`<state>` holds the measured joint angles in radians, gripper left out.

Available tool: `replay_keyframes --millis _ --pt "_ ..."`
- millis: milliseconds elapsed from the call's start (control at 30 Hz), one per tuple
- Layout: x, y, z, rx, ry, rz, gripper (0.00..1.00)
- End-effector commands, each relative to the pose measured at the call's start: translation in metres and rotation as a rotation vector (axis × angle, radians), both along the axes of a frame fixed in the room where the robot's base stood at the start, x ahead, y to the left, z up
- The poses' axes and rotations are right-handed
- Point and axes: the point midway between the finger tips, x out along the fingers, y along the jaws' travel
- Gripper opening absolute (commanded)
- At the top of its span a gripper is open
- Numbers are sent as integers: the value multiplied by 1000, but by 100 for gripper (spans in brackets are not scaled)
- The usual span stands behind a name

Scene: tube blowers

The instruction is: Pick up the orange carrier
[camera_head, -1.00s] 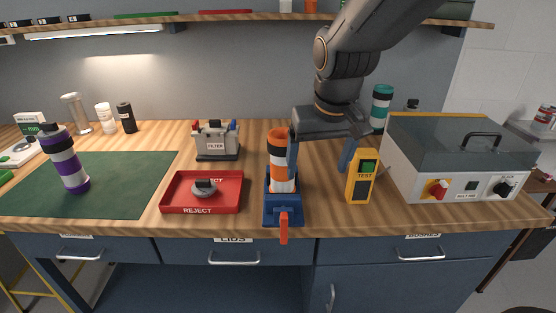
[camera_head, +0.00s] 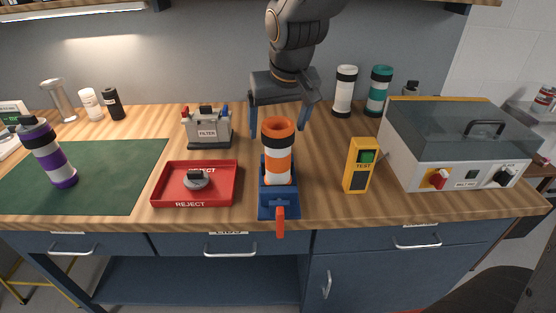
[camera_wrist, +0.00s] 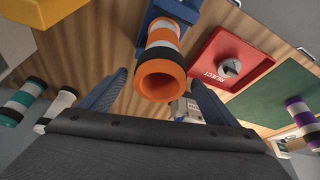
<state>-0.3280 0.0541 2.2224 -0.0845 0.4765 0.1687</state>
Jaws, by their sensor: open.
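The orange carrier (camera_head: 278,163) is an orange tube with white and black bands and an open top. It stands upright in a blue holder (camera_head: 279,206) with a red lever at its front, near the bench's front edge. My gripper (camera_head: 279,116) is open above and behind the carrier, with one blue finger to each side of its top in the head view. In the wrist view, the carrier (camera_wrist: 162,66) shows its open orange end between and beyond the fingers of my gripper (camera_wrist: 160,92). The fingers do not appear to touch it.
A red reject tray (camera_head: 234,186) with a grey piece is left of the holder. A yellow tester (camera_head: 359,165) stands to the right, beside a grey lidded machine (camera_head: 457,130). A filter box (camera_head: 207,131) is behind left. White (camera_head: 344,91) and teal (camera_head: 378,91) carriers stand behind right.

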Motion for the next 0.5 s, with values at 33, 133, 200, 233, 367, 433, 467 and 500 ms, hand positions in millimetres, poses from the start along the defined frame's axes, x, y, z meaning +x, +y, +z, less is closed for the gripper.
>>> replay_keyframes --millis 33,133,200,233,367,433,467,500 --pt "1 0 -3 0 1 0 83" --pt "2 0 -6 0 0 0 83" --pt "2 0 -6 0 -1 0 83" --pt "2 0 -6 0 -1 0 83" --pt "2 0 -6 0 -1 0 76" --pt "2 0 -6 0 -1 0 64" --pt "2 0 -6 1 -1 -1 59" --pt "2 0 -6 1 -1 -1 53"
